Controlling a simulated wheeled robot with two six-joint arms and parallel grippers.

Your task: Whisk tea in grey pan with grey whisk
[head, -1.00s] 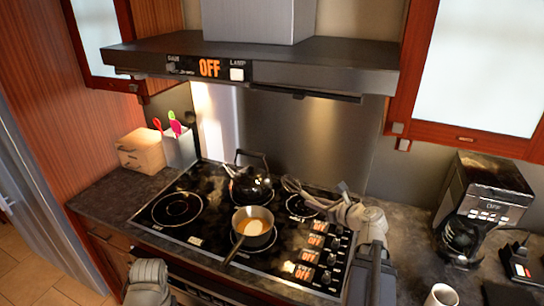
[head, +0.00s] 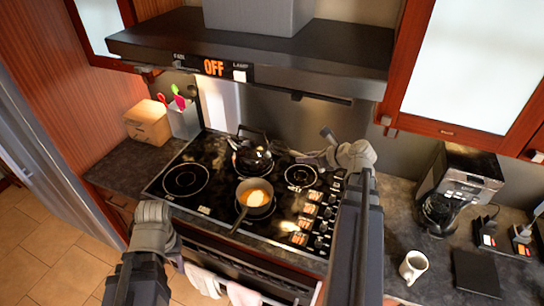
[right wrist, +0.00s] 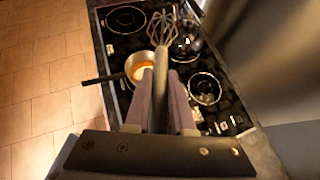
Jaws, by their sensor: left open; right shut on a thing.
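The grey pan (head: 256,208) with orange-brown tea (head: 258,195) sits on the front burner of the stove, its handle pointing toward me. It also shows in the right wrist view (right wrist: 136,66). My right gripper (head: 334,154) is shut on the grey whisk (right wrist: 162,32), right of and behind the pan in the head view. The whisk's wires point away from the gripper (right wrist: 162,90), and appear above the stove, apart from the pan. In the head view the whisk is small and partly hidden by the gripper. My left gripper (head: 152,212) is open and empty, left of the stove front.
A black kettle (head: 252,157) stands on the burner behind the pan. The range hood (head: 250,65) overhangs the stove. A utensil holder (head: 184,121) and wooden box (head: 148,122) are at the left. A coffee maker (head: 458,190) and white mug (head: 413,267) are at the right.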

